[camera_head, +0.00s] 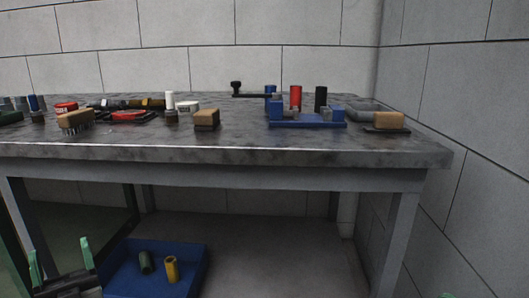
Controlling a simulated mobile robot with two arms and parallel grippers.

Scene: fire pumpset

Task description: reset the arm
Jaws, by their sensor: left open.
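My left gripper (60,252) is low at the bottom left, in front of the bench. Its two green-tipped fingers stand upright and wide apart, with nothing between them. It is left of the blue bin and apart from it. A small green tip at the bottom edge on the right appears to belong to my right gripper (446,295); the rest of it is out of frame.
A grey workbench (240,156) holds brushes, small blocks, cylinders and a blue fixture (307,124). Below it, a blue bin (196,268) holds a dark green cylinder (145,262) and a yellow one (171,269). Walls stand behind and right. The floor right of the bin is clear.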

